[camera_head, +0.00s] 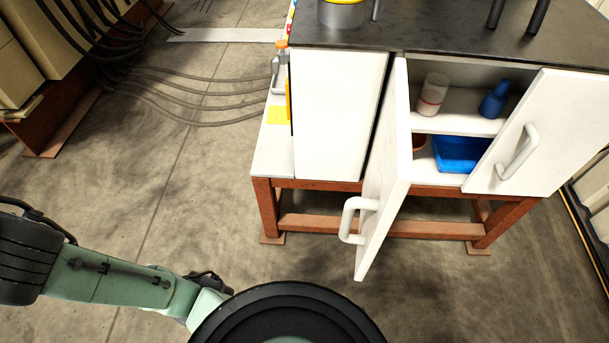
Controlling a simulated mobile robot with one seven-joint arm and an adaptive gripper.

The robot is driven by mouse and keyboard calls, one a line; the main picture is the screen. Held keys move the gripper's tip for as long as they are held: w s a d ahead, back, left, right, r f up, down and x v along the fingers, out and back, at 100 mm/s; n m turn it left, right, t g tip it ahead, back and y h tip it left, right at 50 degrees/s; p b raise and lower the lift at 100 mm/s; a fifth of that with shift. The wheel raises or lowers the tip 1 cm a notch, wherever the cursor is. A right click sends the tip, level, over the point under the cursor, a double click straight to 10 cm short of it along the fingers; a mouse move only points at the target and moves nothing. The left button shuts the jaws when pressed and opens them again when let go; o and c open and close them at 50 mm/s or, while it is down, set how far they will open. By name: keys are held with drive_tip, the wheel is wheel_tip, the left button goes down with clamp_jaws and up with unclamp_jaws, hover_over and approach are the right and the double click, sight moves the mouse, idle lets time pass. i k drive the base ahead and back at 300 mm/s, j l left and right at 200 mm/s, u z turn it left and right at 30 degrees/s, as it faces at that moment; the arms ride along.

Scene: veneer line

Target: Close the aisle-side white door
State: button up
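A white cabinet (335,115) stands on a rust-red frame under a dark top. Its left white door (392,150) is swung wide open toward me and shows nearly edge-on, with a white bar handle (357,215) on its left-facing side. I cannot tell for sure which door is the aisle-side one. My green arm comes in from the lower left, apart from both doors. My gripper is not visible.
Inside the opening are a white-and-red jar (432,95), a blue bottle (494,101) and a blue bin (460,153). A side shelf (275,150) holds an orange-topped bottle (283,65). Dark cables (185,95) cross the floor. Floor before the cabinet is clear.

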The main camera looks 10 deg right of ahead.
sight(387, 180)
drive_tip(key=i+j+u, duration=0.1)
drive_tip(key=u, duration=0.35)
drive_tip(key=i+j+u, duration=0.1)
drive_tip(key=u, duration=0.35)
drive_tip(key=i+z, duration=0.1)
drive_tip(key=z, duration=0.35)
drive_tip(key=i+z, duration=0.15)
drive_tip(key=z, duration=0.35)
drive_tip(key=i+j+z, duration=0.1)
drive_tip(key=z, duration=0.35)
drive_tip(key=j+z, duration=0.15)
drive_tip(key=z, duration=0.3)
drive_tip(key=i+j+z, duration=0.15)
drive_tip(key=z, duration=0.3)
drive_tip(key=k+z, duration=0.2)
drive_tip(key=k, duration=0.65)
